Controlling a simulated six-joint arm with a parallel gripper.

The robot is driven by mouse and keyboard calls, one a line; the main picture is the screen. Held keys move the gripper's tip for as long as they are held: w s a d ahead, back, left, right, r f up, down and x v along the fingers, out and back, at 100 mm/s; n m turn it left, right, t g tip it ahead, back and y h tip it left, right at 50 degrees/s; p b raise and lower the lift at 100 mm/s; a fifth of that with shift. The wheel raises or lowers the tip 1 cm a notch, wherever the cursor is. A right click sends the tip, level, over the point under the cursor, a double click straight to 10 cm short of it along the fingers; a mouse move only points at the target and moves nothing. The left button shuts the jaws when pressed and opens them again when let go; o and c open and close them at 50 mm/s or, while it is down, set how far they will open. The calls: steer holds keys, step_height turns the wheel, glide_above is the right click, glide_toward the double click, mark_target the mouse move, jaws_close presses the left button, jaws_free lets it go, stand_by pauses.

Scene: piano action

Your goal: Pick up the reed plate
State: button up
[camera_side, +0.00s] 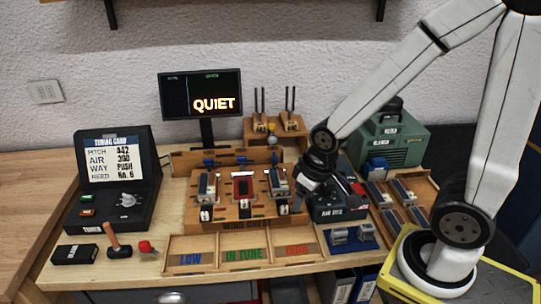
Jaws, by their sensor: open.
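Several silver-topped plates, which look like reed plates (380,193), lie in a wooden tray (432,186) at the right. I cannot read any number on them. The wooden wind chest (235,222) in the middle carries a silver-topped unit (207,186) at the left, a red-framed slot (242,187) in the centre and another silver-topped unit (277,181) at the right. My gripper (301,196) is open, pointing down beside the right unit, above the gap between the chest and a dark air box (343,206). Whether it touches anything is unclear.
A blue mat (361,246) holds small grey-blue blocks (339,235). A tray marked LOW, IN TUNE and HIGH (243,254) lies in front. A screen (201,95) reads QUIET; a tuning card (110,160) stands left.

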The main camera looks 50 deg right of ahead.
steer(key=o, duration=0.4)
steer(key=shift+o, duration=0.2)
steer(key=shift+w, duration=0.2)
steer(key=m+g, duration=0.2)
steer(key=m, duration=0.6)
glide_above(205, 185)
steer(key=s, duration=0.1)
step_height(205, 185, down, 3)
steer(key=shift+s+d+f, duration=0.1)
steer(key=shift+w+f+m+g, duration=0.2)
steer(key=shift+w+m+g, duration=0.1)
steer(key=shift+w+m, duration=0.25)
